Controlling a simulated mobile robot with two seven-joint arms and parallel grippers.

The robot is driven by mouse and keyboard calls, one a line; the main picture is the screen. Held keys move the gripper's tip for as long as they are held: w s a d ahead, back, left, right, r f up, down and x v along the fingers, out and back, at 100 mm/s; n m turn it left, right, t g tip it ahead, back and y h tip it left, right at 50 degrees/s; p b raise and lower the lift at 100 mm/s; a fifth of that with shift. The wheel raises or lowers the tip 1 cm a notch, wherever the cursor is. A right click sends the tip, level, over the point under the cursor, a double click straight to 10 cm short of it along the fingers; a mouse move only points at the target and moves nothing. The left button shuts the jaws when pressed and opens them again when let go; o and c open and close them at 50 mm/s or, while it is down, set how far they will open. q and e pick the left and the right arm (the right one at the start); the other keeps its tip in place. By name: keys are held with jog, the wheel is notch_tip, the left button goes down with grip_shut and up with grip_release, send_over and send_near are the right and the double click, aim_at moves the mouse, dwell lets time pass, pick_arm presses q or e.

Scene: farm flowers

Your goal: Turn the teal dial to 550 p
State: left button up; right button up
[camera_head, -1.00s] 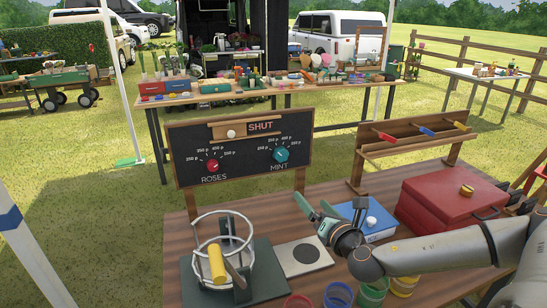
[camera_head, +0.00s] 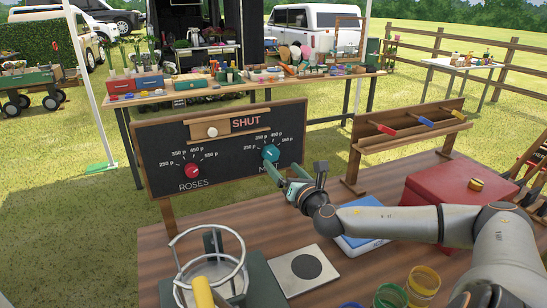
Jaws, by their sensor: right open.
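The teal dial (camera_head: 271,153) is on the right half of the black price board (camera_head: 222,152), above the partly hidden MINT label. Price marks fan around it, with 550 p on its right side. Its pointer is too small to read surely. My right gripper (camera_head: 280,174) is open and empty, just below and slightly right of the dial, its fingers towards the board. I cannot tell whether a fingertip touches the dial. My left gripper is out of view.
The red ROSES dial (camera_head: 192,170) is to the left, under the SHUT slider (camera_head: 212,131). A wooden rack (camera_head: 410,130) and red box (camera_head: 458,190) stand right.

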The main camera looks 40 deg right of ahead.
aim_at(273, 155)
jog(key=x, duration=0.6)
jog(key=shift+w, duration=0.3)
jog(key=c, duration=1.4)
jog(key=shift+o, duration=0.2)
